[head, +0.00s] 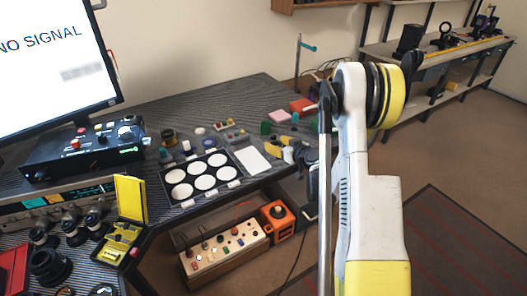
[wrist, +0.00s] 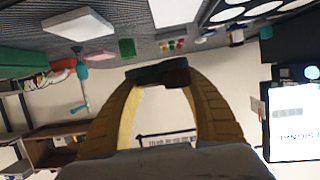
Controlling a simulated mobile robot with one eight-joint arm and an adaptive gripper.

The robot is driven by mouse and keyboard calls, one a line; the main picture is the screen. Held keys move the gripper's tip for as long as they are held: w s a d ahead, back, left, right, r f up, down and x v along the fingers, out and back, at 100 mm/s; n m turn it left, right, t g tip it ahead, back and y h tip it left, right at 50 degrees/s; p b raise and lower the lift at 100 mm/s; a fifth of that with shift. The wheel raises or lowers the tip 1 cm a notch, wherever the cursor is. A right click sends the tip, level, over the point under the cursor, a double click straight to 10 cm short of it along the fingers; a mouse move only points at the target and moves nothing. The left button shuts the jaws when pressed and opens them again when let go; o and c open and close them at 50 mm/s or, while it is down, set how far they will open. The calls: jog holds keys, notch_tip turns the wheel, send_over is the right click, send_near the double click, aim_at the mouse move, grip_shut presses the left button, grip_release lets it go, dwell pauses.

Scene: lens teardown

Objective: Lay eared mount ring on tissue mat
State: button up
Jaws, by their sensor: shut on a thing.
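My gripper (wrist: 160,78) shows in the wrist view with its two yellow-brown fingers closed on a dark, thin part, which I take to be the eared mount ring (wrist: 158,71). The ring is seen nearly edge-on, so its ears are hard to make out. In the head view my gripper (head: 283,147) is small, at the bench's right front edge, and the ring cannot be made out there. The white tissue mat (head: 252,160) lies flat on the bench, just left of my gripper. It also shows at the top of the wrist view (wrist: 174,10).
A black tray with white discs (head: 187,200) lies left of the mat. A green block (head: 265,128) and a red box (head: 301,106) stand behind my gripper. A yellow case (head: 128,225), a monitor (head: 58,60) and a control box (head: 85,150) are farther left.

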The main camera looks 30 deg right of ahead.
jog(key=b, duration=0.4)
send_over(252, 160)
notch_tip(252, 160, down, 7)
jog(key=shift+r, duration=0.1)
notch_tip(252, 160, down, 4)
jog(key=b, duration=0.2)
jog(key=shift+w+d+b, duration=0.1)
jog(key=shift+w+b, duration=0.05)
jog(key=shift+b, duration=0.2)
jog(key=o, duration=1.4)
jog(key=shift+c, duration=0.2)
